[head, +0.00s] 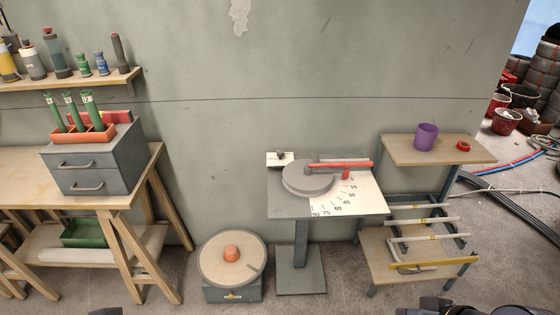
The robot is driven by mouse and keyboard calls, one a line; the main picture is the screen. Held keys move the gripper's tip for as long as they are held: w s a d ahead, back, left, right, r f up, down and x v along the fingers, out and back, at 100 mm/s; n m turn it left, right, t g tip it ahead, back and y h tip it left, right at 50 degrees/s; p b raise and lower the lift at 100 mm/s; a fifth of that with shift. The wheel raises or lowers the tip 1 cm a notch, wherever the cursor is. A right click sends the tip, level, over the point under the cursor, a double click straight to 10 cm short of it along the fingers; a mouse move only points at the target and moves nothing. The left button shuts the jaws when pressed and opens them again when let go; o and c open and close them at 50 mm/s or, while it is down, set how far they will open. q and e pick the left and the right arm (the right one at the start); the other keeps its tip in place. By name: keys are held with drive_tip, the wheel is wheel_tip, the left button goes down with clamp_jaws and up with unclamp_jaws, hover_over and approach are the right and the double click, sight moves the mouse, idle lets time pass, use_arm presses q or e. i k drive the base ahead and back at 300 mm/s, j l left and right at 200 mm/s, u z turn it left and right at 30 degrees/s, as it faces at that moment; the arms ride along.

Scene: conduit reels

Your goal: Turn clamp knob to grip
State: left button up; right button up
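A bending stand (301,245) stands against the wall, with a grey round disc (307,180) on its top. A red bar (340,165) lies across the disc to the right, and a short red knob-like piece (346,174) hangs below the bar. A white plate (345,194) has angle marks from 15 to 90. A small pale block (280,158) with a dark top sits at the back left. I cannot tell which part is the clamp knob or which way it is set. Dark parts of mine show at the bottom edge, but no gripper fingers are recognisable.
A floor reel (213,262) with an orange centre (231,253) stands left of the stand. A shelf unit (470,151) at right bears a purple cup (426,137), a red ring (463,146) and several tubes. A workbench (20,180) with a grey drawer box (85,179) is at left.

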sight(280, 153)
drive_tip(key=i+u, duration=0.25)
drive_tip(key=i, duration=0.55)
drive_tip(key=i+u, duration=0.25)
drive_tip(key=i, duration=0.55)
